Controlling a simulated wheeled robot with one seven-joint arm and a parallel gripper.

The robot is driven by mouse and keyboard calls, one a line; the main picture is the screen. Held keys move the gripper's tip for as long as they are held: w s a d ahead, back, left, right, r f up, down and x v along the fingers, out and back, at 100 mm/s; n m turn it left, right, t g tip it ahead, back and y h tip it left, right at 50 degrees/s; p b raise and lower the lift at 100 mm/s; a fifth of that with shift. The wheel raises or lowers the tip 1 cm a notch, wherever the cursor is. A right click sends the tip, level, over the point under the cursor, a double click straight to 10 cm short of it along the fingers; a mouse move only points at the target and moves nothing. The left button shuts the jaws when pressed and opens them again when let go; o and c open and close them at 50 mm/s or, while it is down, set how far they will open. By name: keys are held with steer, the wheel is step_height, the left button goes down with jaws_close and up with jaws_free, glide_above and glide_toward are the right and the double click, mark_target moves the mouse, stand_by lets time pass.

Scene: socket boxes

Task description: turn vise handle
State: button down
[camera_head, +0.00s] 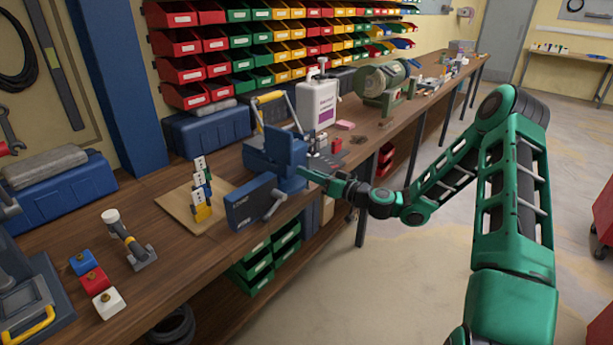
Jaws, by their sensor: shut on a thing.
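The blue vise (253,201) is fixed at the front edge of the wooden bench, its broad front jaw facing the aisle. Its grey metal handle (273,206) slants at the right side of that jaw, with the lower end in clear view. My gripper (304,172) reaches in from the right at the vise's right side, at the upper end of the handle. It is shut on the handle. The fingertips are small here, and the exact contact is hard to see.
A wooden board (174,198) with stacked blocks lies left of the vise. A white jug (317,103) and a green bench grinder (382,83) stand behind. Green bins (251,271) hang below the bench edge. The floor to the right is open.

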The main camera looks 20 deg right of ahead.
steer(key=m, duration=0.4)
steer(key=shift+d+f+m, duration=0.15)
steer(key=shift+f+m, duration=0.15)
steer(key=m, duration=0.4)
steer(key=shift+s+m, duration=0.1)
steer(key=shift+m, duration=0.2)
steer(key=m, duration=0.5)
steer(key=shift+s+m, duration=0.1)
steer(key=shift+m, duration=2)
steer(key=shift+a, duration=0.2)
steer(key=c, duration=1.5)
jaws_free()
steer(key=shift+c, duration=0.2)
steer(key=shift+r, duration=0.15)
steer(key=shift+r, duration=0.1)
